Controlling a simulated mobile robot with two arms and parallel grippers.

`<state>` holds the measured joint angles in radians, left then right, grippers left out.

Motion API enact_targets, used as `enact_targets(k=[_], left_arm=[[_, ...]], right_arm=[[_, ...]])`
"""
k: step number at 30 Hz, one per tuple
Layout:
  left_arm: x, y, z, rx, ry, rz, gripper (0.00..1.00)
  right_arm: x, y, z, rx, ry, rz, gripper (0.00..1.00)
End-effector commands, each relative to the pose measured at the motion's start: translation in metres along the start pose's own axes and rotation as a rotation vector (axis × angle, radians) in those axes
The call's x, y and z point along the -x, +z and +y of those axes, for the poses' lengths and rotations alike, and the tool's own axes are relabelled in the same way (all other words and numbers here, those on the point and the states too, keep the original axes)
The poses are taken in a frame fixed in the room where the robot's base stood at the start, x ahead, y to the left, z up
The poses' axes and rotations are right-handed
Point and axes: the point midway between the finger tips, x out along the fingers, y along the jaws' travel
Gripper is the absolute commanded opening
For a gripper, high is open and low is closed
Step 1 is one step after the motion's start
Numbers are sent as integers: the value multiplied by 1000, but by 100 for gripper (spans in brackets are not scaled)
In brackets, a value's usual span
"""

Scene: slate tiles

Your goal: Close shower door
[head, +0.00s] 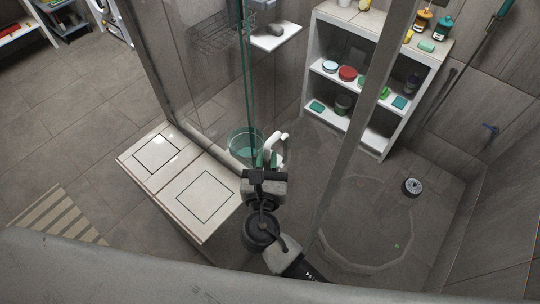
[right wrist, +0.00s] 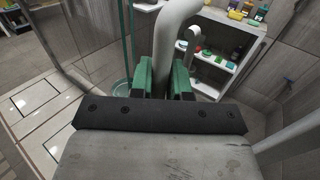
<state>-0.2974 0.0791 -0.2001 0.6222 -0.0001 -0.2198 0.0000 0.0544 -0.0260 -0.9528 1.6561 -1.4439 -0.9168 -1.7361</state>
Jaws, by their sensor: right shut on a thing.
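The shower door is a clear glass panel with a green edge (head: 247,80). Its white curved handle (head: 280,141) is beside my right gripper (head: 268,160). In the right wrist view the thick white handle (right wrist: 168,45) runs between the two green fingers (right wrist: 167,80), which are shut on it. A second, thinner white bar (right wrist: 191,42) shows just behind, to the right. The glass is see-through, so how far the door stands from its frame is hard to tell. My left gripper is not in view.
A grey metal post (head: 362,120) stands right of the gripper. A white shelf unit (head: 314,72) with bottles and jars stands behind. A white tiled ledge (head: 205,220) lies at the left, with a greenish clear bucket (head: 240,141) near it. The shower floor has a round drain (head: 411,186).

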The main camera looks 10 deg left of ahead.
Motion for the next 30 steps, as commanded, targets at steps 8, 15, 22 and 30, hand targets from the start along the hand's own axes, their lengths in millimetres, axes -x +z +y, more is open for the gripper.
enact_targets(k=[8, 15, 22, 30], left_arm=[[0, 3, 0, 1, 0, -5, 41], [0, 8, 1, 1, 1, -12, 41], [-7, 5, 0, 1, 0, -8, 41], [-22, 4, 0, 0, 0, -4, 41]], right_arm=[[5, -5, 5, -2, 15, 13, 41], [4, -4, 4, -1, 11, 9, 41], [23, -6, 4, -3, 12, 11, 41], [79, -7, 4, -2, 13, 12, 41]])
